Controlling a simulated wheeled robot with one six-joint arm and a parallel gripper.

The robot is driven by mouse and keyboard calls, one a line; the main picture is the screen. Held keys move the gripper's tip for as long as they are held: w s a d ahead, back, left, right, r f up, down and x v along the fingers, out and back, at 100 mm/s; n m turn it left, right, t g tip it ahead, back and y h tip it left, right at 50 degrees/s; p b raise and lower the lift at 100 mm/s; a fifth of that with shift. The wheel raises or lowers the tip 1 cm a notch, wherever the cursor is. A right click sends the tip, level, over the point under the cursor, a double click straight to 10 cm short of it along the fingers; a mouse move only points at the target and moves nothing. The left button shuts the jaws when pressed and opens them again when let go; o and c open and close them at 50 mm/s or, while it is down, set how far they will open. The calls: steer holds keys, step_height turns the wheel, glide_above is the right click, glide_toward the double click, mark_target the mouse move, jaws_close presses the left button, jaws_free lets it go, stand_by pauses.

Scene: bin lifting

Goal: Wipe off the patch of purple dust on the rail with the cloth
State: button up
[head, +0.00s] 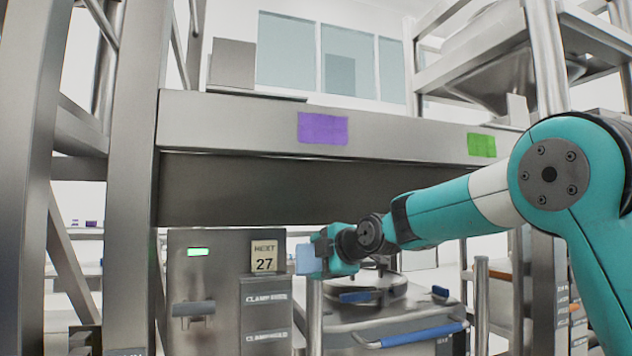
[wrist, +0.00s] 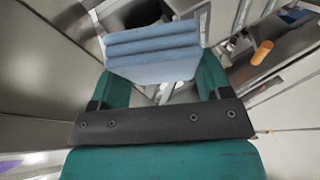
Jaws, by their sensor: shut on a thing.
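The purple dust patch (head: 323,128) is a rectangle on the front face of the grey metal rail (head: 230,122), left of the rail's middle. My gripper (head: 310,256) is below the rail, lower than the patch and apart from it. It is shut on the folded light-blue cloth (wrist: 152,52), which sits between the two teal fingers in the wrist view. In the head view the cloth (head: 304,261) shows as a small pale-blue block at the gripper's left end.
A green patch (head: 481,145) is on the rail further right. Below the rail stand a grey control cabinet (head: 215,270) with a "27" sign and a lidded metal bin (head: 385,315) with blue handles. Metal uprights flank the rail.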

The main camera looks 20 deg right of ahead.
steer(key=s+a+r+n+t+y+p, duration=0.1)
steer(key=s+r+n, duration=0.1)
steer(key=r, duration=0.6)
steer(key=s+a+r+n+t+y+p, duration=0.1)
steer(key=s+r+y, duration=0.1)
steer(key=r, duration=0.7)
steer(key=n+y+p, duration=0.2)
glide_toward(292, 126)
steer(key=s+a, duration=0.2)
steer(key=a, duration=0.1)
steer(key=w+p, duration=0.5)
steer(key=shift+a+r, duration=0.1)
steer(key=shift+a, duration=0.05)
steer(key=shift+w, duration=0.25)
steer(key=shift+w+p, duration=0.65)
steer(key=shift+w, duration=0.25)
